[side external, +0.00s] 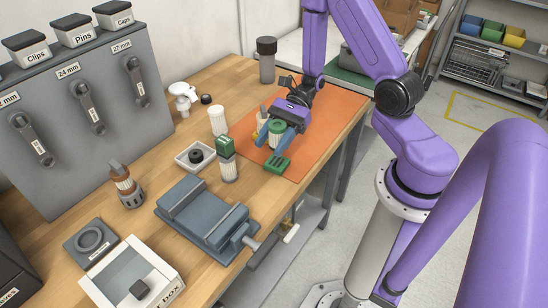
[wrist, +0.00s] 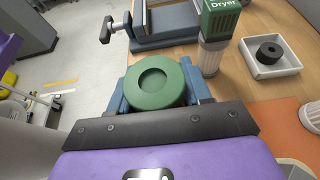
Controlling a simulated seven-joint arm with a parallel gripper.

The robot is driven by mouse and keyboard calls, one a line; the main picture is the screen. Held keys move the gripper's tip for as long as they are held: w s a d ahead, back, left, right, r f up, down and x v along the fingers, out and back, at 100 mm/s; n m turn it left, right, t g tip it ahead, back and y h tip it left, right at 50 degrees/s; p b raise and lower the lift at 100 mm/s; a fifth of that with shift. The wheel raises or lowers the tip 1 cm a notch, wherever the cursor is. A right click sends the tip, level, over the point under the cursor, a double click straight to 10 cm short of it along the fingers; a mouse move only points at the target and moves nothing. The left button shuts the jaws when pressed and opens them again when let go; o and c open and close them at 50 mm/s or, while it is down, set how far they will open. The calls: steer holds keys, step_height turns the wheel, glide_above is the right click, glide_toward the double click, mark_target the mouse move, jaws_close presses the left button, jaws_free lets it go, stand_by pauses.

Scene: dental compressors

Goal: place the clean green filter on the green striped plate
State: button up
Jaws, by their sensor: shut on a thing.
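The green filter (side external: 277,127) has a round green cap and a pale body. My gripper (side external: 275,139) is shut on it, with one blue finger on each side. In the wrist view the filter's cap (wrist: 155,84), with a round recess, sits between the fingers of my gripper (wrist: 157,88). The green striped plate (side external: 277,165) lies on the orange mat near the bench's front edge, just in front of and below the filter. I cannot tell the exact gap between them. The plate does not show in the wrist view.
A green-topped dryer (side external: 227,160) stands left of the plate. A white tray (side external: 195,156) with a black ring and a white cylinder (side external: 217,121) are behind it. A beige object (side external: 262,121) stands beside my gripper. A grey vise (side external: 208,215) is at front left. The right part of the mat (side external: 335,105) is clear.

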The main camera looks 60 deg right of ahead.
mark_target(273, 166)
steer(key=shift+f, duration=2.7)
steer(key=shift+f, duration=0.15)
steer(key=o, duration=1)
steer(key=shift+o, duration=0.2)
